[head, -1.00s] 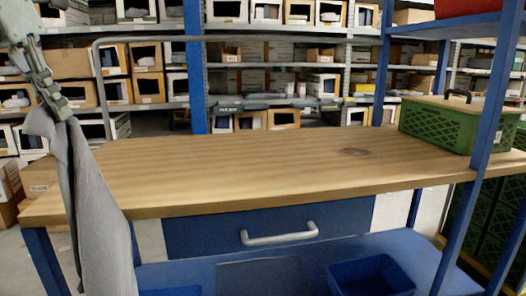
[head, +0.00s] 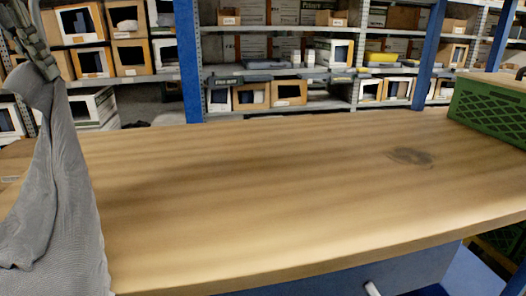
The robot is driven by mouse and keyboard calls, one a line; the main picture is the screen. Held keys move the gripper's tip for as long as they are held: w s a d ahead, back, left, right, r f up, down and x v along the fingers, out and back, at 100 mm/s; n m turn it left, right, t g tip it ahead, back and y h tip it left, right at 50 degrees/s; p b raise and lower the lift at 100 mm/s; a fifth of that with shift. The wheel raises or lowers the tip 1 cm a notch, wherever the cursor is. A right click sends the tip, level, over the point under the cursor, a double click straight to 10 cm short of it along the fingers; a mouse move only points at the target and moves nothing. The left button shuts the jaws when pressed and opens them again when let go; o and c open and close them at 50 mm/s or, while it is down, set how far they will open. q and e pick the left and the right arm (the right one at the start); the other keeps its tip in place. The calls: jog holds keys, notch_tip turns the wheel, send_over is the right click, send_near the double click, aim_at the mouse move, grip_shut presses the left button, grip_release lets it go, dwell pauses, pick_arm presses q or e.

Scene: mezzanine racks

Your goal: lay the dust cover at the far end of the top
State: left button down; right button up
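The dust cover (head: 55,190) is a grey cloth. It hangs in folds from my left gripper (head: 35,68) at the left edge of the head view. The gripper is shut on the cloth's upper end. The cloth hangs in front of the left end of the wooden top (head: 260,190) and hides part of it. I cannot tell whether its lower part touches the top's edge. The top is bare across its middle, with a dark knot mark toward the right. My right gripper is not in view.
A green crate (head: 490,112) stands at the top's right end. A blue upright (head: 188,60) rises behind the top, with shelves of boxes beyond. A blue drawer front with a pale handle (head: 372,289) lies below the near edge.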

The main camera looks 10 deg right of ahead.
pick_arm(q)
jog(key=w+d+f, duration=0.1)
jog(key=d+f, duration=1)
jog(key=shift+d+p, duration=0.3)
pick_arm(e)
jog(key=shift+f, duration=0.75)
pick_arm(q)
jog(key=c, duration=2.2)
grip_release()
jog(key=shift+w, duration=0.1)
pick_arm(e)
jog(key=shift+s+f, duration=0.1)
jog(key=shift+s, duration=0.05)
pick_arm(q)
jog(key=o, duration=0.5)
jog(key=shift+c, duration=0.2)
jog(key=o, duration=0.7)
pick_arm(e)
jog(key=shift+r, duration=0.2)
pick_arm(q)
jog(key=shift+r, duration=0.1)
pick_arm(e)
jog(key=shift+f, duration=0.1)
